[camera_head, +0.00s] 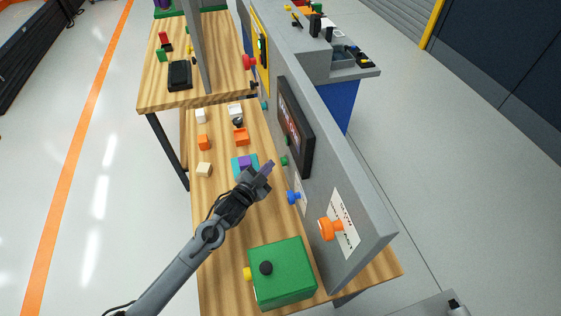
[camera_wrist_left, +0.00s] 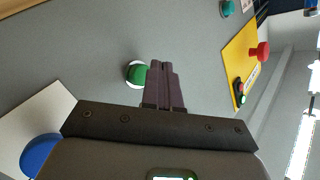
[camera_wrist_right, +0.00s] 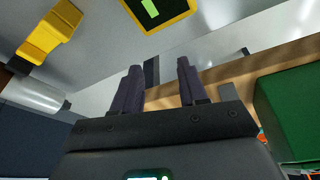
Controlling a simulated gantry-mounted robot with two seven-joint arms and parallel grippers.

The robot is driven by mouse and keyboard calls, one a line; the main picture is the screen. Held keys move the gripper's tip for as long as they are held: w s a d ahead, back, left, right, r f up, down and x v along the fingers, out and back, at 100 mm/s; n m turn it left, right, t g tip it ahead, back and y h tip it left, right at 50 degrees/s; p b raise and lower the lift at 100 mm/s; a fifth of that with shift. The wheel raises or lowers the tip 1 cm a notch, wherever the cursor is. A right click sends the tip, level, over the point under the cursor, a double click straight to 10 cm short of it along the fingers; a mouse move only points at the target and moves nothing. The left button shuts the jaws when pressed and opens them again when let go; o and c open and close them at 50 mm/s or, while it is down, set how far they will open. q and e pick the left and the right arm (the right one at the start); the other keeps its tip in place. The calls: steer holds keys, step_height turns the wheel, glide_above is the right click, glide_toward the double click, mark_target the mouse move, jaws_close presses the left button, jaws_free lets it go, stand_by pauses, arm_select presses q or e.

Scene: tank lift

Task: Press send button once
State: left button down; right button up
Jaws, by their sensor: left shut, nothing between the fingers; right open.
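A small green button (camera_head: 284,160) sits on the grey upright panel (camera_head: 345,185), just below the dark screen (camera_head: 296,125). It also shows in the left wrist view (camera_wrist_left: 137,73), beside my fingertips. I cannot read a label saying which button is send. My left gripper (camera_head: 268,166) is shut and empty, its tips pointing toward the panel near the green button. In the left wrist view its fingers (camera_wrist_left: 164,70) are together and partly overlap the button's right edge; contact cannot be told. My right gripper (camera_wrist_right: 158,70) is open and empty, away from the panel's buttons.
A blue knob (camera_head: 293,198) and an orange knob (camera_head: 331,228) stick out of the panel nearer me, by white labels. A red button (camera_head: 250,62) is farther along. A green box (camera_head: 282,272) and several small blocks stand on the wooden table (camera_head: 222,230).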

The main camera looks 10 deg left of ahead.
arm_select(q)
steer(key=shift+w+d, duration=0.15)
steer(key=shift+d, duration=0.05)
stand_by(0.5)
steer(key=shift+w+d, duration=0.1)
steer(key=shift+d, duration=0.15)
steer(key=shift+w+d, duration=0.2)
steer(key=shift+d, duration=0.2)
stand_by(0.8)
steer(key=shift+a, duration=0.15)
steer(key=shift+s+a+p, duration=0.45)
steer(key=shift+a+p, duration=0.2)
steer(key=shift+a, duration=0.1)
steer(key=shift+s+a+p, duration=0.45)
steer(key=shift+s+a, duration=0.05)
steer(key=shift+a, duration=0.35)
steer(key=shift+s+a+p, duration=0.45)
steer(key=shift+a+p, duration=0.05)
steer(key=shift+a, duration=0.35)
steer(key=shift+s+a+p, duration=0.45)
steer(key=shift+s+a, duration=0.05)
steer(key=shift+a, duration=0.35)
